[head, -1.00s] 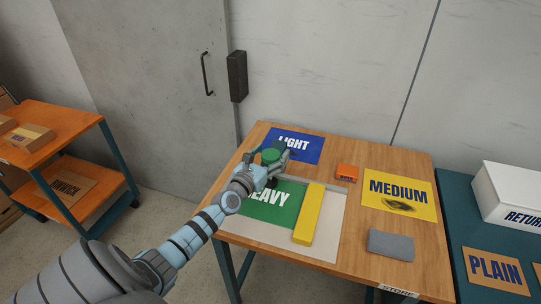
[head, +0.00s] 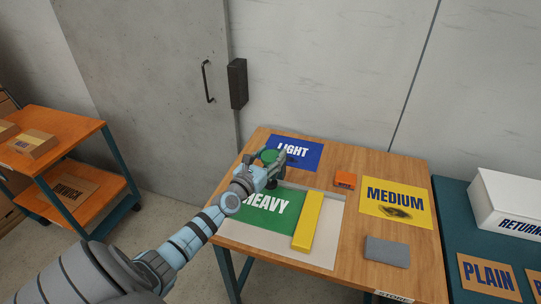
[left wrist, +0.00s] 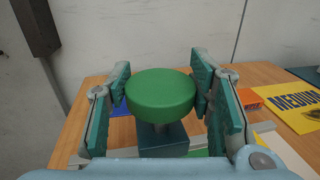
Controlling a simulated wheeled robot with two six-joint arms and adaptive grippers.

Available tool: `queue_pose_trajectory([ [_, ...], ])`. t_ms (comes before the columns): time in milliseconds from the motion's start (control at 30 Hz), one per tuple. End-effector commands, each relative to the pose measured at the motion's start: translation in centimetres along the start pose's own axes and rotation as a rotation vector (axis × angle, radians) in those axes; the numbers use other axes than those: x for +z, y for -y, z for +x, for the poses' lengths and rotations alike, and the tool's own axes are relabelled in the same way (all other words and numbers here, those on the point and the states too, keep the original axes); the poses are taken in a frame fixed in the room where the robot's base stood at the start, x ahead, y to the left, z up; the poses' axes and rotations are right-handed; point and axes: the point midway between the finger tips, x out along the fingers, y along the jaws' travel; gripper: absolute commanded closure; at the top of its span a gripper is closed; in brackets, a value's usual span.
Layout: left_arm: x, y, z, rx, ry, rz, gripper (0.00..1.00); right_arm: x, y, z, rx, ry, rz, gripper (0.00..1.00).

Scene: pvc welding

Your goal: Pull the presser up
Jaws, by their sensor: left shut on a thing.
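The presser has a round green knob (left wrist: 160,95) on a dark teal block (left wrist: 163,138) in the left wrist view. In the head view the green knob (head: 268,156) shows partly behind my gripper. My left gripper (head: 273,164) is shut on the knob; in the left wrist view its teal pads flank the knob on both sides. It is over the table, between the blue LIGHT sheet and the green HEAVY sheet. Whether the block touches the tabletop is hard to tell. My right gripper is out of view.
The wooden table (head: 345,155) bears the LIGHT sheet (head: 305,160), HEAVY sheet (head: 250,213), yellow bar (head: 308,222), MEDIUM sheet (head: 385,190), orange block (head: 345,180) and grey block (head: 387,251). An orange cart (head: 75,128) stands left. A white box (head: 515,200) stands right.

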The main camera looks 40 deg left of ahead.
Motion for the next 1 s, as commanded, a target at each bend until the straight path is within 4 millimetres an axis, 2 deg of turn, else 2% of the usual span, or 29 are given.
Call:
queue_pose_trajectory([
  [33, 0.6, -0.1, 0.2, 0.004, 0.015, 0.003, 1.00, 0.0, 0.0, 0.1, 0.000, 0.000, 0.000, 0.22],
  [67, 0.6, -0.1, 0.2, 0.004, 0.015, 0.003, 0.51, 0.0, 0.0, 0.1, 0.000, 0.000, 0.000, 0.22],
  [200, 0.5, -0.1, 0.1, 0.003, 0.013, 0.002, 0.31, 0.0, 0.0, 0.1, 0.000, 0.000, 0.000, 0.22],
  [500, 0.3, -0.1, 0.0, 0.002, 0.009, 0.000, 0.31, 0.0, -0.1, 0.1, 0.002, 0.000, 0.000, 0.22],
  [667, 0.3, -0.1, -1.1, 0.001, 0.012, 0.000, 0.31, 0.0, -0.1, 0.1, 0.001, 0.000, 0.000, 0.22],
  [800, 0.1, 0.0, -3.3, 0.000, 0.006, 0.001, 0.31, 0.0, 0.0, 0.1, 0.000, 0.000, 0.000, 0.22],
  [1000, 0.1, 0.0, -9.3, -0.001, 0.005, 0.004, 0.31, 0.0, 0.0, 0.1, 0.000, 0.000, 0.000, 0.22],
])
